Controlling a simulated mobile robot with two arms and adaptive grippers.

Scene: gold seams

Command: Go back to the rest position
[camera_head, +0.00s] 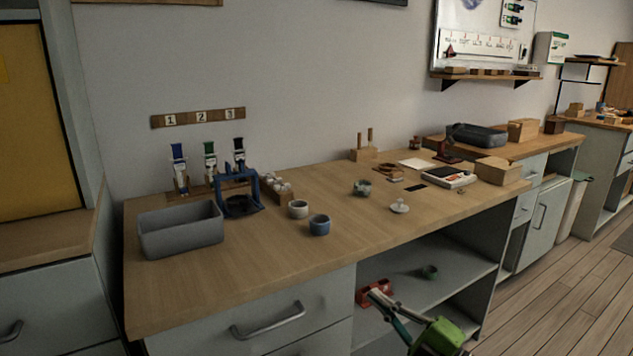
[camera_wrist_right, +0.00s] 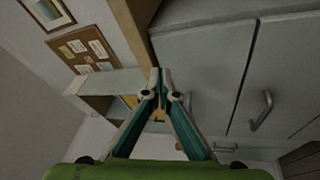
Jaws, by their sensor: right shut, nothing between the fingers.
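My right gripper (camera_head: 376,296), green with pale fingertips, is at the lower right of the head view, in front of the open shelf and below the worktop's front edge. In the right wrist view the right gripper (camera_wrist_right: 160,76) has its fingertips together with nothing between them. My left gripper is not in view.
The wooden worktop (camera_head: 290,262) carries a grey bin (camera_head: 180,230), a white cup (camera_head: 298,209), a blue cup (camera_head: 319,225) and a blue stand (camera_head: 240,206). On the shelf (camera_head: 455,268) below are a red item (camera_head: 374,292) and a green cup (camera_head: 430,271). Floor (camera_head: 560,290) is clear at right.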

